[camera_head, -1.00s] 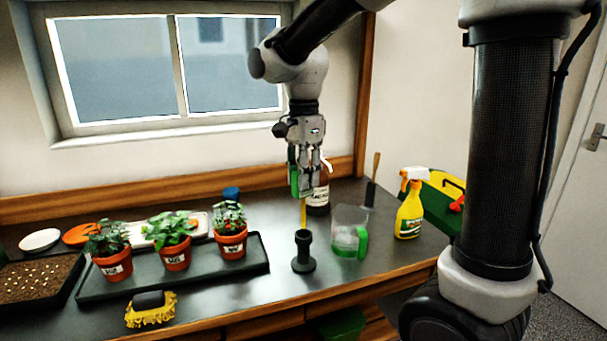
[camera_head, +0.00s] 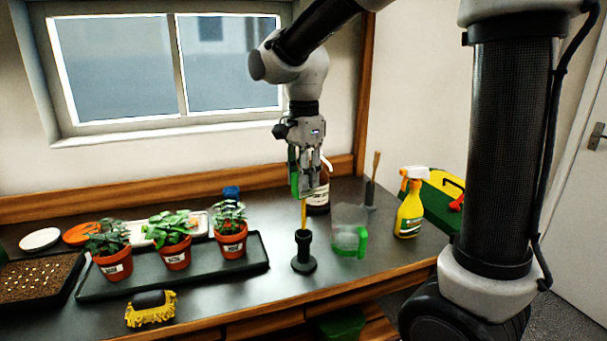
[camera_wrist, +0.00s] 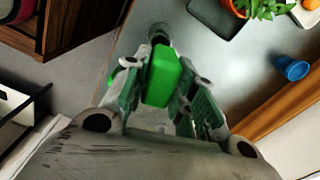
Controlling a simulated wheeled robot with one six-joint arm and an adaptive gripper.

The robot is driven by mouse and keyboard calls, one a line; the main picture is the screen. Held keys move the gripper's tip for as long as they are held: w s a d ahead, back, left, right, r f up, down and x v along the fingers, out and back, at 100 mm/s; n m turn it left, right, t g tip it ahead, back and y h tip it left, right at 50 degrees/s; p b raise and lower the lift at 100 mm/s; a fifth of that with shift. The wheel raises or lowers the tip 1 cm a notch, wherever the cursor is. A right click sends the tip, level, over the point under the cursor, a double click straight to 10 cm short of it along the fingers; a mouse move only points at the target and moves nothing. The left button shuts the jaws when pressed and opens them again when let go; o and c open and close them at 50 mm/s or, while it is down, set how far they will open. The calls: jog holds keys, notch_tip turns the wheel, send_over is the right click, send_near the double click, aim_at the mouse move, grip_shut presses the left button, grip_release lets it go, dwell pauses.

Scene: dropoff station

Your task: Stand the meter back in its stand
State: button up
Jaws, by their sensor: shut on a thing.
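My gripper (camera_head: 307,184) is shut on the green meter (camera_head: 294,182), which hangs upright with its yellow probe (camera_head: 304,213) pointing down. The green body shows between the fingers in the wrist view (camera_wrist: 161,75). The black stand (camera_head: 304,262), a round base with a short upright tube, stands on the bench directly below. The probe's lower end meets the mouth of the tube in the head view; I cannot tell whether the tip is inside it or just behind it. The stand's top shows beyond the meter in the wrist view (camera_wrist: 158,32).
A clear jug with a green handle (camera_head: 360,242) stands close to the stand's right. A brown bottle (camera_head: 318,203) is behind, and a yellow spray bottle (camera_head: 409,212) is farther right. A black tray (camera_head: 258,256) with potted plants lies left. The bench's front edge is near.

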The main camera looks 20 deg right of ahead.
jog(key=shift+f, duration=0.6)
dwell(0.3)
jog(key=shift+f, duration=0.95)
dwell(0.3)
jog(key=shift+f, duration=0.15)
dwell(0.4)
